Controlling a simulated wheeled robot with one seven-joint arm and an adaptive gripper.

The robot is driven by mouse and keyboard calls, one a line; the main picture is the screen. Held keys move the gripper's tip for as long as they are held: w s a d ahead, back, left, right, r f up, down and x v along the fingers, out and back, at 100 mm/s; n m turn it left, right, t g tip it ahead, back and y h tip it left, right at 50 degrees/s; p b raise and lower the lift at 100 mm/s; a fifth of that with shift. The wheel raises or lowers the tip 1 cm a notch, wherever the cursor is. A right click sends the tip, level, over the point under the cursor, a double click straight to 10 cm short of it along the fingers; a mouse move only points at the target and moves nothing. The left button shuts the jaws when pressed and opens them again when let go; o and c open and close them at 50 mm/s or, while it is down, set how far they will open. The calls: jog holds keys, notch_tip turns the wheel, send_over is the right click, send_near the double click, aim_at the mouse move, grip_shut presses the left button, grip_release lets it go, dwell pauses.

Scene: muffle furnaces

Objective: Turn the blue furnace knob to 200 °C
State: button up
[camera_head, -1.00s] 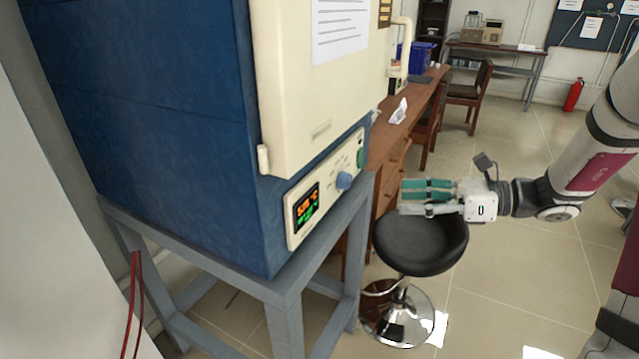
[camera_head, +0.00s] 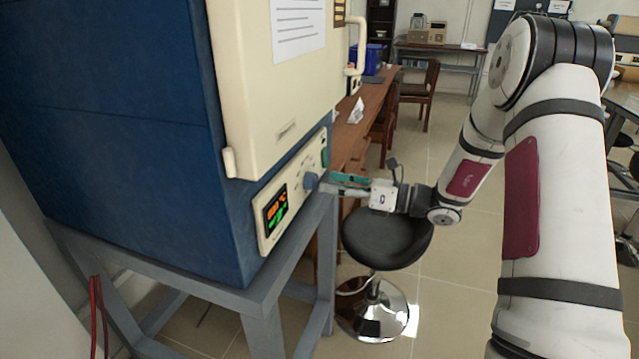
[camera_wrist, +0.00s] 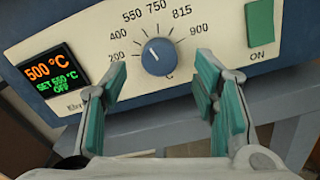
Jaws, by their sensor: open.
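The blue knob (camera_wrist: 157,57) sits on the cream control panel of the blue furnace (camera_head: 110,120). In the wrist view its white pointer line tilts up and left, roughly toward 550 on the printed scale running from 200 to 900. The display (camera_wrist: 54,78) reads 500 °C, with SET 550 °C and OFF below. My gripper (camera_wrist: 161,75) is open, its green-padded fingers on either side of the knob and below it in the picture. No contact with the knob is visible. In the head view the knob (camera_head: 311,180) is just left of my gripper's fingertips (camera_head: 328,183).
A green ON switch (camera_wrist: 260,22) is right of the scale. The furnace stands on a grey metal stand (camera_head: 270,290). A black round stool (camera_head: 388,240) stands below my gripper. A wooden desk (camera_head: 358,125) lies behind the furnace.

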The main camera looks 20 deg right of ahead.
aim_at(316, 182)
jog(key=shift+x, duration=1.95)
jog(key=shift+c, duration=0.5)
jog(key=c, duration=1.1)
